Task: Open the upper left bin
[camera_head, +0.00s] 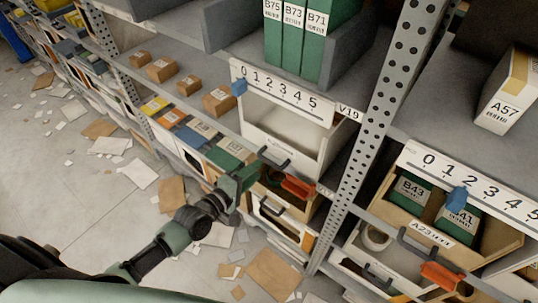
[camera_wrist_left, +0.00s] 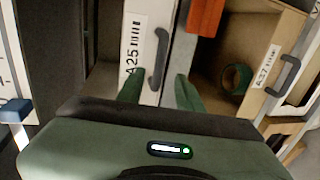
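The upper left bin (camera_head: 308,148) is a pale, open-topped bin under the shelf strip numbered 0 to 5. Its dark handle (camera_head: 272,158) is on the front. In the left wrist view a white front panel labelled A25 (camera_wrist_left: 134,45) carries a dark handle (camera_wrist_left: 159,60). My left gripper (camera_head: 252,173) is close to the bin's front, just below the handle in the head view. In the left wrist view its green fingers (camera_wrist_left: 160,88) are apart, with the handle beyond and between their tips. Contact cannot be told. My right gripper is not in view.
An orange block (camera_head: 297,187) sits just right of my left gripper. A perforated upright (camera_head: 378,110) separates this bay from the right one, where bin A23 (camera_head: 432,232) holds green boxes. A lower bin (camera_head: 279,222) lies beneath. Papers and cardboard litter the floor.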

